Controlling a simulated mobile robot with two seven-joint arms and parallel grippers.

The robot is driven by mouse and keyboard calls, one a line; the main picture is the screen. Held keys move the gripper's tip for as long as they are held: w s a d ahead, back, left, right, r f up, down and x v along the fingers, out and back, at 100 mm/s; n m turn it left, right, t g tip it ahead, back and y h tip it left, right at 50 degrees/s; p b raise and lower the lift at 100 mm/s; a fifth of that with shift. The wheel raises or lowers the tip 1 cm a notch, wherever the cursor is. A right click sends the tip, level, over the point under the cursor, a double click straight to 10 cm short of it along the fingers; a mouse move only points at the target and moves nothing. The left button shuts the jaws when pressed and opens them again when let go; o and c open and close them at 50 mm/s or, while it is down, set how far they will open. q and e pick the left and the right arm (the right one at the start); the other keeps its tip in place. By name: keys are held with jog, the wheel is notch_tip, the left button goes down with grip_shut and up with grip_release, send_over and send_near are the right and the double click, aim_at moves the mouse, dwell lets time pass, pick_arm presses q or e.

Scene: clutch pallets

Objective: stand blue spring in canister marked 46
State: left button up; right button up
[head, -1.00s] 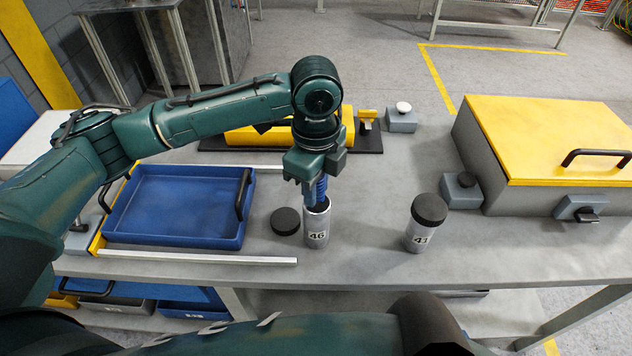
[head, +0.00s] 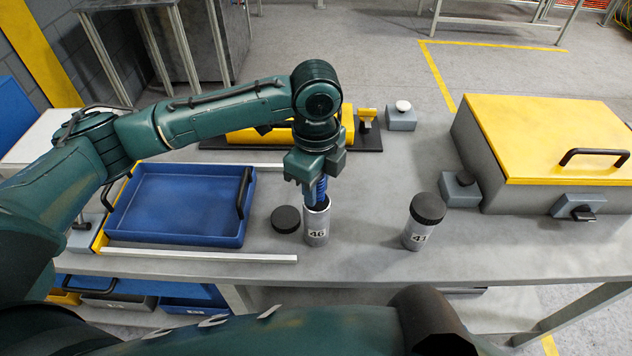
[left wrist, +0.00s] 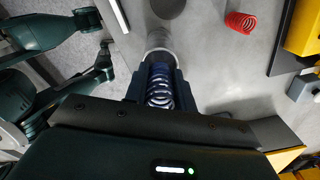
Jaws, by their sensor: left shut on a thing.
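The blue spring (head: 321,190) is upright in the jaws of my left gripper (head: 313,182), which is shut on it. The spring also shows between the fingers in the left wrist view (left wrist: 160,86). The grey canister marked 46 (head: 316,225) stands open on the table right below the gripper. The spring's lower end is at the canister's mouth; I cannot tell how far inside it is. A black round lid (head: 286,219) lies on the table just left of the canister. My right gripper is not seen.
A closed canister marked 41 (head: 420,225) stands to the right. An empty blue tray (head: 180,240) lies to the left beside a white rail (head: 200,256). A grey box with a yellow lid (head: 550,140) is at right. A red spring (left wrist: 240,22) lies on the table in the left wrist view.

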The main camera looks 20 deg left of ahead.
pick_arm(q)
jog(key=shift+f, duration=0.25)
